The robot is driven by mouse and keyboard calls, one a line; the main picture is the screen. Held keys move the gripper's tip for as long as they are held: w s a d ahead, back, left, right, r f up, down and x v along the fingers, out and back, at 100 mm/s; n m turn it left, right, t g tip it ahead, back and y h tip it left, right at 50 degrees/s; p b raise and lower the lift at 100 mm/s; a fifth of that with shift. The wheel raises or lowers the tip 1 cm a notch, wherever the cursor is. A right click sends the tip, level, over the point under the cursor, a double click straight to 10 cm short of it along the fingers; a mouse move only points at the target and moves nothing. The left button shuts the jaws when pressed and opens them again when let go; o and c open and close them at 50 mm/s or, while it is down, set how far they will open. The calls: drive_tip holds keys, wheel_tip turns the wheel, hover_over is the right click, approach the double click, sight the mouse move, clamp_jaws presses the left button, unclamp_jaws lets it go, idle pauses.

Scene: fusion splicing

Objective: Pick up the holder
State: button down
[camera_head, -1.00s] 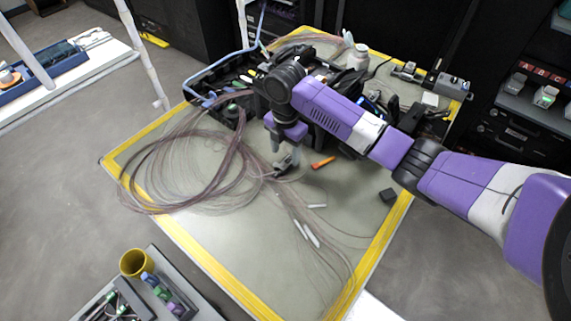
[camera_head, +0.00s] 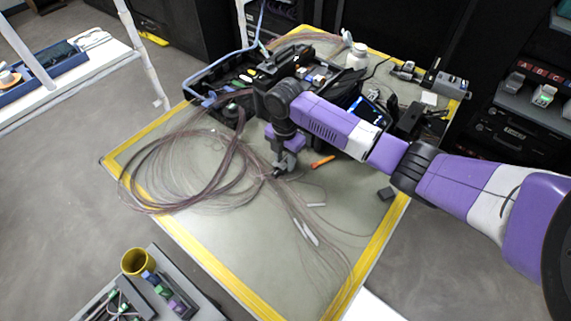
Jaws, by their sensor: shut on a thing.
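My gripper (camera_head: 283,163) points down just above the mat, in the middle of the table. It is shut on a small dark holder (camera_head: 279,173), which is mostly hidden by the fingers. Thin fibers (camera_head: 268,181) run up to the holder from the coil on the left. I cannot tell whether the holder touches the mat.
A large fiber coil (camera_head: 185,165) lies to the left. An orange pen (camera_head: 323,162) lies close right of my gripper. A black tool case (camera_head: 240,85) and a lit-screen device (camera_head: 367,110) stand behind.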

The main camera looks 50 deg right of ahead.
drive_tip(key=shift+r, duration=0.15)
wheel_tip(320, 180, up, 20)
idle(0.6)
idle(0.3)
